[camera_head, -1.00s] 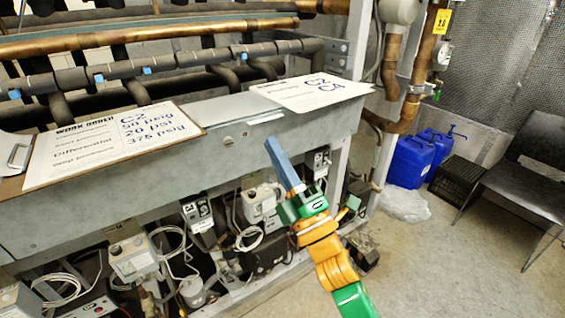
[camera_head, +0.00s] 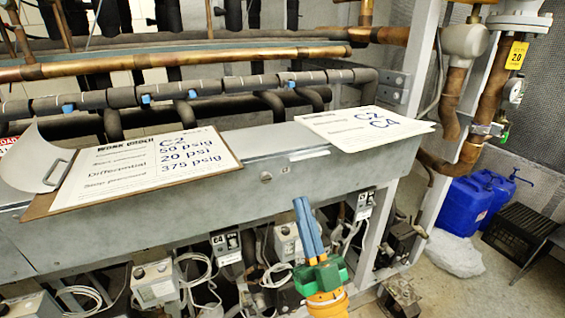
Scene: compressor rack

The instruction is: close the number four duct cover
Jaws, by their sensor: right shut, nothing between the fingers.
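A long grey metal duct (camera_head: 200,217) runs across the rack at mid height. Its flat top includes a grey cover section (camera_head: 268,140), partly hidden under a work-order sheet (camera_head: 365,124). I cannot make out a number on any cover, so which one is number four is unclear. My right gripper (camera_head: 299,201), with blue fingers and a green body, points up in front of the duct's front face, near its lower edge. Its fingers are together with nothing between them. Whether it touches the duct is unclear. My left gripper is out of view.
A clipboard with a work order (camera_head: 150,160) lies on the duct's left part. Copper and black pipes run behind. Control boxes (camera_head: 155,283) and wires hang below. Blue jugs (camera_head: 465,205) and a black crate (camera_head: 518,232) stand on the floor at right.

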